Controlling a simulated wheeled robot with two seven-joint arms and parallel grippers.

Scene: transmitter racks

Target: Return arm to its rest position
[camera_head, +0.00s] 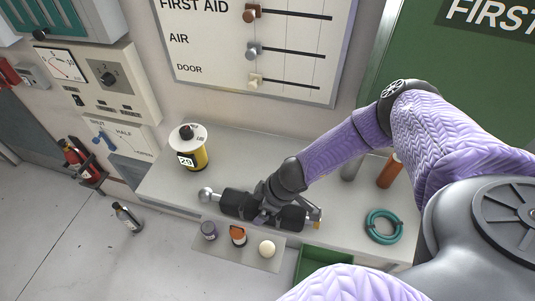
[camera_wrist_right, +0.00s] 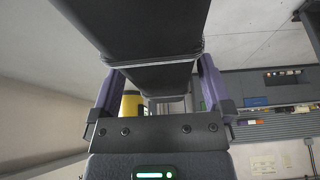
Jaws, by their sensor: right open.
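My right arm, in purple sleeves, reaches in from the right in the head view, over the light grey counter (camera_head: 340,236). Its gripper (camera_head: 264,212) is low over the counter's front part, at a thick black bar (camera_head: 236,203) with a silver ball at its left end and a brass-coloured tip at its right. In the right wrist view the open fingers (camera_wrist_right: 160,88) stand apart on either side of a dark bar (camera_wrist_right: 150,35). I cannot tell whether they touch it. My left gripper is out of view.
An orange cylinder (camera_head: 389,171) and a teal ring (camera_head: 384,226) are to the right. A tray (camera_head: 216,250) with small items lies in front, beside a green bin (camera_head: 318,260). A slider panel (camera_head: 262,45) is behind.

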